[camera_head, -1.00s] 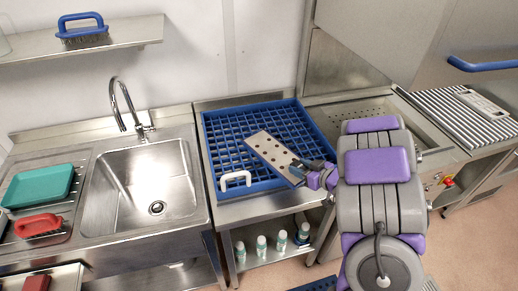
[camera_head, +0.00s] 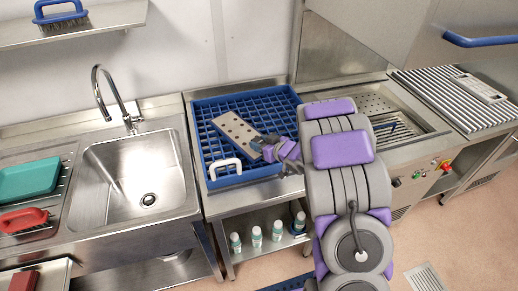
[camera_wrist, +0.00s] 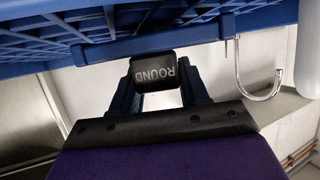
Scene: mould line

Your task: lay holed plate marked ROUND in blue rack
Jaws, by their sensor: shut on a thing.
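The holed plate (camera_head: 236,130) is grey metal with rows of dark holes. In the head view it lies over the middle of the blue rack (camera_head: 203,174), tilted across its grid. Whether it touches the grid I cannot tell. My gripper (camera_head: 265,146) is at the plate's near right end. In the wrist view my gripper (camera_wrist: 158,92) is shut on the plate's black tab (camera_wrist: 153,72), which reads ROUND upside down. The rest of the plate is hidden there. The blue rack's underside and rim (camera_wrist: 190,35) fill the top of the wrist view.
A white handle (camera_head: 225,166) stands at the rack's near side. A perforated basin (camera_head: 375,105) is to the right. Bottles (camera_head: 256,236) stand below.

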